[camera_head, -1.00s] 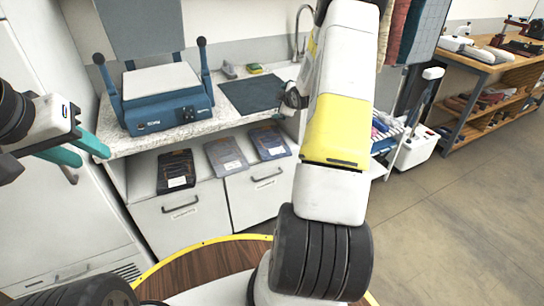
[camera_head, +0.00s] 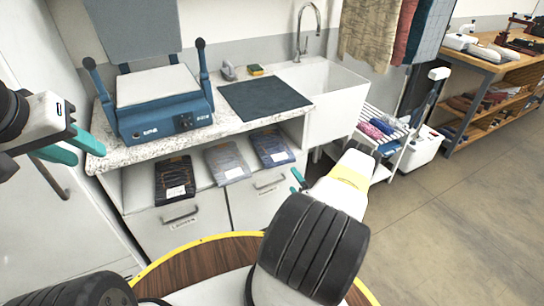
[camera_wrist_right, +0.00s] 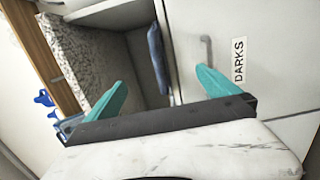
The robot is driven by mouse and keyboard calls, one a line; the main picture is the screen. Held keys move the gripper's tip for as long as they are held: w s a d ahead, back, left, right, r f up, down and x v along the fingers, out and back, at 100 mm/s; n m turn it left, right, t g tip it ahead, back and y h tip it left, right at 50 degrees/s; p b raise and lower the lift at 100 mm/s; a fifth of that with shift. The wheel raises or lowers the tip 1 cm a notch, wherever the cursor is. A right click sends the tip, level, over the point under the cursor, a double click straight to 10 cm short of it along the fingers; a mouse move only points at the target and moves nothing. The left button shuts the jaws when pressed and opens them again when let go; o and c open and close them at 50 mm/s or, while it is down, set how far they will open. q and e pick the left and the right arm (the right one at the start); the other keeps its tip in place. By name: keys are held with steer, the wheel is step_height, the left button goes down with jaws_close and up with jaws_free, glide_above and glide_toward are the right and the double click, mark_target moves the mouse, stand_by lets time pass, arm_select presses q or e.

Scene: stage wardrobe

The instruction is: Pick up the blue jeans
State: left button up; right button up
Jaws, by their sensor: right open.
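Three folded pairs of jeans lie side by side in the open shelf under the counter. The right one is blue (camera_head: 271,147), the middle one grey-blue (camera_head: 227,162), the left one near black (camera_head: 174,178). My right gripper (camera_head: 297,180) is low, in front and to the right of the blue pair, apart from it; part is hidden by its arm. In the right wrist view, this gripper (camera_wrist_right: 163,80) is open and empty, with a blue folded edge (camera_wrist_right: 158,58) beyond and between its fingers. My left gripper (camera_head: 90,155) is open and empty at the far left.
A blue heat press (camera_head: 165,120) and a dark mat (camera_head: 263,100) sit on the speckled counter (camera_head: 110,158), left of a white sink (camera_head: 335,95). Drawers with handles (camera_head: 270,184) are below the shelf. A white rack (camera_head: 385,140) stands at right. The floor at right is clear.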

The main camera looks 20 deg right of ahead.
mark_target(283, 161)
steer(key=shift+w+d, duration=0.1)
steer(key=shift+w, duration=6.75)
jaws_close()
steer(key=shift+r, duration=0.8)
